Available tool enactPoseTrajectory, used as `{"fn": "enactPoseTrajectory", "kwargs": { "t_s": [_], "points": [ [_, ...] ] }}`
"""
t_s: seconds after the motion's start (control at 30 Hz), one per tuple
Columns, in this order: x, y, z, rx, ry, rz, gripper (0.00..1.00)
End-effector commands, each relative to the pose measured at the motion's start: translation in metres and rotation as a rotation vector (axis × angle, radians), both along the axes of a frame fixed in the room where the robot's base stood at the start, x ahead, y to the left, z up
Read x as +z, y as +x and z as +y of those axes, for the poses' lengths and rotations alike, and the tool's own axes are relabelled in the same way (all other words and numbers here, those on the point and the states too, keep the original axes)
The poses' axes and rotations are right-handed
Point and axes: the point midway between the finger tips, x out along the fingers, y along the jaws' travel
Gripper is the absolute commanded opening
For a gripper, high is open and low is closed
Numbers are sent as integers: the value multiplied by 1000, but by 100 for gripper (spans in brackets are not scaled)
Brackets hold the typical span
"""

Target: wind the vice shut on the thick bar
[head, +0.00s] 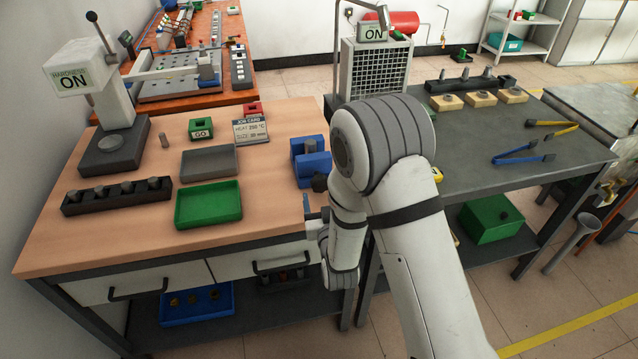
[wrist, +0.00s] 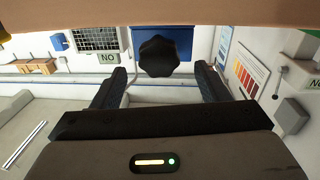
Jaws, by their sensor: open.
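The blue vice (head: 311,168) stands at the right front edge of the wooden bench. A grey upright bar (head: 311,147) shows at its jaws; whether they touch it I cannot tell. The vice's dark lobed knob (head: 320,183) faces the front edge. In the wrist view the knob (wrist: 158,57) is in front of the blue vice body (wrist: 184,40). My gripper (wrist: 160,74) is open and empty, its fingers apart on either side of the knob, near the fingertips. No contact shows. My arm hides most of the gripper in the head view.
A green tray (head: 208,205), a grey tray (head: 209,161) and a job card (head: 251,130) lie left of the vice. A hardness tester (head: 110,140) stands at the far left. The bench's front edge (wrist: 60,18) runs close by my gripper. A grey table (head: 470,140) is to the right.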

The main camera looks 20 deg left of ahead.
Motion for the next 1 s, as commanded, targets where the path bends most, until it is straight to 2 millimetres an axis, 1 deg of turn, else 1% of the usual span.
{"fn": "enactPoseTrajectory", "kwargs": {
  "t_s": [0.03, 0.1, 0.3, 0.47, 0.7, 0.77, 1.0],
  "points": [
    [3, 9, 3, -2, 0, -1, 68],
    [2, 19, 9, -1, 0, 0, 68],
    [2, 43, 21, 0, 1, 0, 68],
    [1, 52, 25, 0, 0, 2, 68],
    [0, 52, 26, 1, -1, 2, 68],
    [0, 52, 26, 1, -1, 2, 64],
    [1, 52, 26, 2, -1, 2, 44]
  ]
}}
